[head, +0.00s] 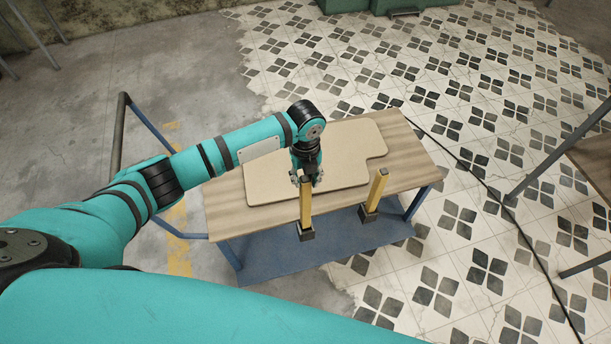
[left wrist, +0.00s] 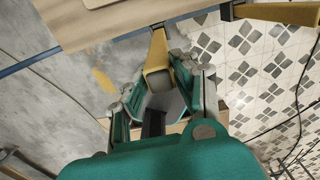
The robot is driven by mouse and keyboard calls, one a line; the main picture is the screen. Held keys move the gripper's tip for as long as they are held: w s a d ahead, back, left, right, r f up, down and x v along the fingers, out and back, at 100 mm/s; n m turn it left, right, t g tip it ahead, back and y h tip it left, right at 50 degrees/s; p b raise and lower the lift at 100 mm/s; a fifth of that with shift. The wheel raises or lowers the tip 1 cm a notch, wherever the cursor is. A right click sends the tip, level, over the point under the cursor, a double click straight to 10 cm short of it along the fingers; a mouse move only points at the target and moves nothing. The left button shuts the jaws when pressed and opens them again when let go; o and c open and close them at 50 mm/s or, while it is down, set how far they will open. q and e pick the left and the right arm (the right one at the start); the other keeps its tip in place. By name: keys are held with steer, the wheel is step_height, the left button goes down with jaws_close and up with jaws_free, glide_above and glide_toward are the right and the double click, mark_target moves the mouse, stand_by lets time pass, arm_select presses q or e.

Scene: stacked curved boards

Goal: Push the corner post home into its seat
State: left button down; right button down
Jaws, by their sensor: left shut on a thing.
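A yellow corner post (head: 306,207) stands near the front edge of the table, its lower end at a dark block-shaped seat (head: 304,232). Whether the post is fully down in it cannot be told. My left gripper (head: 307,182) is shut at the top of this post, pointing down from above. In the left wrist view the post (left wrist: 157,50) runs away from the camera, its grey end face between the fingers of the left gripper (left wrist: 160,88). My right gripper is not in view.
A second yellow post (head: 377,190) with a dark foot (head: 367,213) stands to the right. A beige curved board (head: 348,143) lies on the wooden tabletop (head: 405,150) behind the gripper. Below is a blue shelf (head: 350,238). A cable (head: 500,205) crosses the tiled floor at right.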

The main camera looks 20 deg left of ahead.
mark_target(305, 190)
arm_select(q)
steer(key=shift+f+b, duration=0.4)
steer(key=shift+f, duration=0.45)
stand_by(0.4)
steer(key=shift+f+b, duration=1.45)
steer(key=shift+f, duration=0.95)
steer(key=c, duration=0.9)
jaws_free()
step_height(305, 190, up, 12)
steer(key=shift+r, duration=0.1)
